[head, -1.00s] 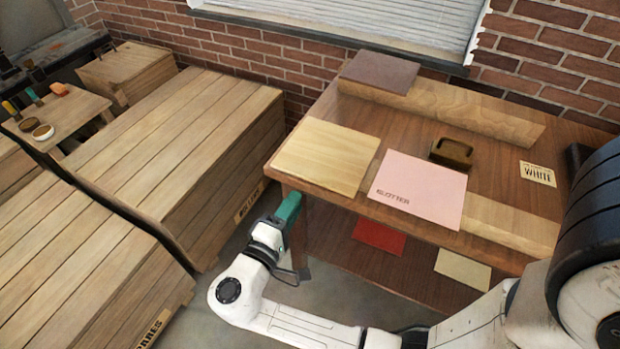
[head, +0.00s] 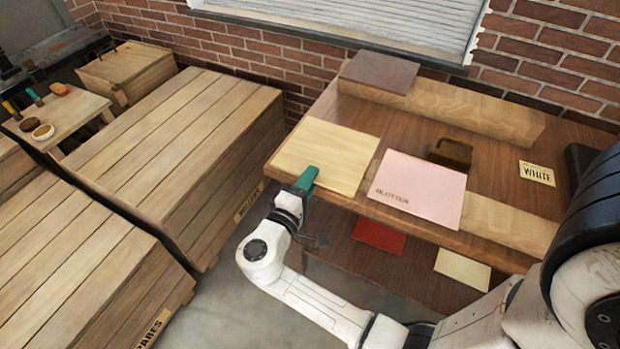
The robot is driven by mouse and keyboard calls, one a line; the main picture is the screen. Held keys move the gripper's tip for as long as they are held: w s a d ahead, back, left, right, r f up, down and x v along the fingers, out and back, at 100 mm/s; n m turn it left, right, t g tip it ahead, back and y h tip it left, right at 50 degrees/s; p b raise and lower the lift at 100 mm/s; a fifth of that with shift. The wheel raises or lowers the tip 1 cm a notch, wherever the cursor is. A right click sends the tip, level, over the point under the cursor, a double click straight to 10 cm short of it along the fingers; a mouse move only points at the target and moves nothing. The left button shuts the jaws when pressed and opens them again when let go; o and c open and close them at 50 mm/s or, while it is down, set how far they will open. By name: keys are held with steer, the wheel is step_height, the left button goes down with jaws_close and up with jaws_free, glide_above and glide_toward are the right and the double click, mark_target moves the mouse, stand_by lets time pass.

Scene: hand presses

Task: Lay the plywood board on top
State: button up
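A pale plywood-coloured board (head: 325,155) lies flat at the left front corner of the table (head: 400,150), its front edge near the table's edge. My gripper (head: 306,179), with green fingers, is at the board's front left edge. The fingers overlap that edge in the picture; I cannot tell whether they touch or clasp it. A pink sheet marked BLOTTER (head: 418,188) lies just right of the board. A brown board (head: 380,72) lies on a raised wooden ledge (head: 480,111) at the back.
A dark brown block (head: 452,153) stands behind the blotter, and a WHITE label card (head: 537,173) lies to its right. A red sheet (head: 379,236) and a cream sheet (head: 462,268) lie on the lower shelf. Large wooden crates (head: 170,150) fill the left.

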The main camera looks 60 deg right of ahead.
jaws_close()
stand_by(0.5)
step_height(320, 180, up, 3)
steer(key=shift+p, duration=1.15)
steer(key=shift+a, duration=0.1)
steer(key=a+r+p, duration=0.2)
steer(key=a+r, duration=0.1)
steer(key=a, duration=0.3)
steer(key=shift+a, duration=0.4)
